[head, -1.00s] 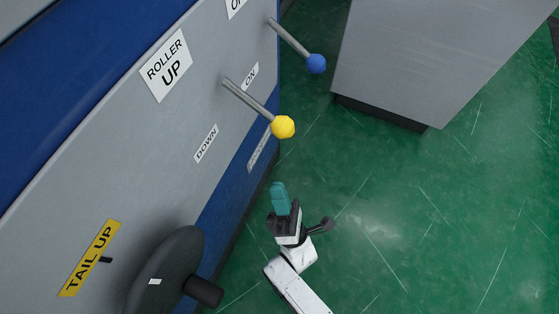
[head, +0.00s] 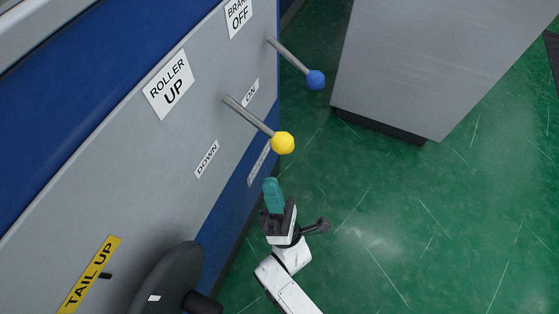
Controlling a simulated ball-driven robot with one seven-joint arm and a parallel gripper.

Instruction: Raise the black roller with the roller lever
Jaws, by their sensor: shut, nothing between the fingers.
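The roller lever is a grey rod with a yellow knob (head: 283,143). It sticks out of the grey machine panel between the ROLLER UP label (head: 168,84) and the DOWN label (head: 206,159). My gripper (head: 272,184), with teal fingertips, is shut and empty. In the picture it is below the yellow knob, with a gap between them. The black roller itself cannot be made out in this view.
A second lever with a blue knob (head: 316,80) is farther back, by the BRAKE OFF label (head: 238,15). A grey cabinet (head: 440,65) stands at upper right. Green floor (head: 420,220) is open at right.

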